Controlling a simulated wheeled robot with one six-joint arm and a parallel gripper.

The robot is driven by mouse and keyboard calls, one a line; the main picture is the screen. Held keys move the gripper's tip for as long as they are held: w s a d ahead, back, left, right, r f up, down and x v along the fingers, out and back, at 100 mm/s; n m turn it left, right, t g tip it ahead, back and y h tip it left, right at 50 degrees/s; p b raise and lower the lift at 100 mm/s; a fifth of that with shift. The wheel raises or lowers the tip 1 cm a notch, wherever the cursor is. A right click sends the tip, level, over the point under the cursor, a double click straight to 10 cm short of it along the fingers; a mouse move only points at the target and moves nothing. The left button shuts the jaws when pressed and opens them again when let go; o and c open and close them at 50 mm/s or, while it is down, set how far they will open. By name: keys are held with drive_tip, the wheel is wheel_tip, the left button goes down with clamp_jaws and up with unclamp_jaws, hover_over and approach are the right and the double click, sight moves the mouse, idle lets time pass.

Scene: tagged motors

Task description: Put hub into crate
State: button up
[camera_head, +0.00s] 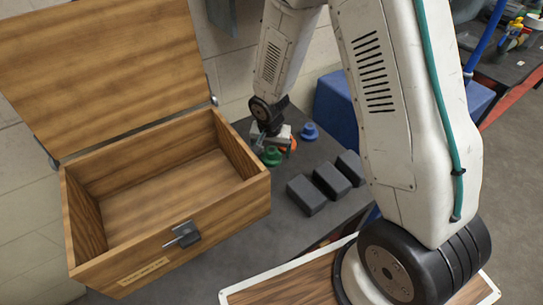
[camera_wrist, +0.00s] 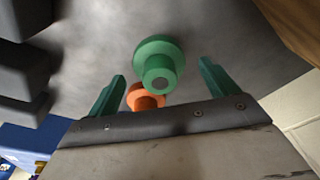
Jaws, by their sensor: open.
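Three flanged, knob-like hubs stand close together on the dark bench: a green hub (camera_head: 272,157), an orange hub (camera_head: 292,145) and a blue hub (camera_head: 309,131). The task does not say which one is meant. My gripper (camera_head: 264,144) is open just above and beside the green hub and hides part of the orange one. In the wrist view, the green hub (camera_wrist: 158,62) appears between the spread green fingers, with the orange hub (camera_wrist: 146,98) partly hidden behind the gripper body. The wooden crate (camera_head: 228,207) stands at left, lid up, its visible inside empty.
Several dark blocks (camera_head: 331,181) lie in a row right of the hubs. A blue bin (camera_head: 337,103) stands behind them. The crate's raised lid (camera_head: 110,70) leans back near the wall. Bare bench lies between crate and blocks.

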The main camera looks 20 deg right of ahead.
drive_tip(key=shift+f, duration=0.45)
drive_tip(key=shift+c, duration=0.4)
drive_tip(key=shift+w+r, duration=0.1)
drive_tip(key=shift+r, duration=0.05)
drive_tip(key=c, duration=1.4)
